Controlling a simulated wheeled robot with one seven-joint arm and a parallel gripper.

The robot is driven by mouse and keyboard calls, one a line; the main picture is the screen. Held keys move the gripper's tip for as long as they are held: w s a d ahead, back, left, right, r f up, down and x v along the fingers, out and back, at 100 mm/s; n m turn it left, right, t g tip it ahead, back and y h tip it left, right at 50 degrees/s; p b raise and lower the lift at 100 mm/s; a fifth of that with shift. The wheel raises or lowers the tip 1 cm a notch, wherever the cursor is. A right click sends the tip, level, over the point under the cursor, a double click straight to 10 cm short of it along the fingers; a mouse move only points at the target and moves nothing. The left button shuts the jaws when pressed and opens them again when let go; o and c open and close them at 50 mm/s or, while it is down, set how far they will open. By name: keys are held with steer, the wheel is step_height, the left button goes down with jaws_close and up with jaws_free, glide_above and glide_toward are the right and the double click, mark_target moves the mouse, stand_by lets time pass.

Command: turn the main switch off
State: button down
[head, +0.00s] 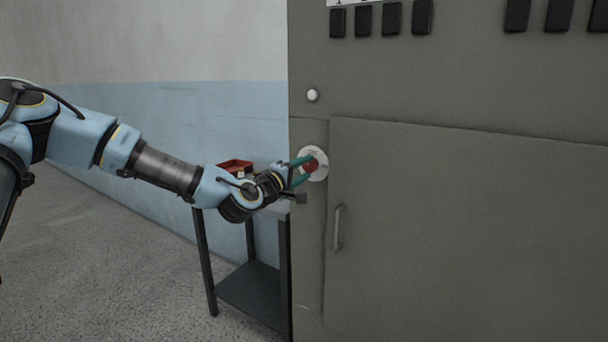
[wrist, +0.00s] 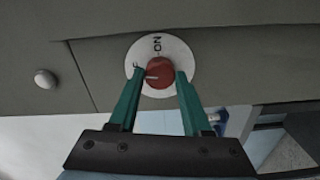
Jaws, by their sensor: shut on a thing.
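The main switch is a red rotary knob (head: 311,167) on a round pale plate (head: 321,157), on the grey cabinet's left part. In the wrist view the red knob (wrist: 160,71) carries a short white mark on its left side. The plate (wrist: 178,50) shows the word ON above the knob; other lettering is hidden or too small to read. My gripper (head: 302,171) reaches the switch from the left. Its green fingers, also in the wrist view (wrist: 159,78), stand on either side of the knob and are shut on it.
The grey cabinet (head: 450,220) fills the right side. It has a door handle (head: 338,227), a white round button (head: 312,95) above the switch, and black switches along the top. A dark table (head: 250,290) with a red bin (head: 235,166) stands behind my arm. Floor at left is clear.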

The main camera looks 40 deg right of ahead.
steer(key=shift+n+b, duration=0.3)
steer(key=shift+n, duration=0.7)
steer(key=shift+c, duration=1.7)
jaws_free()
steer(key=b+v, duration=0.2)
steer(key=v, duration=0.9)
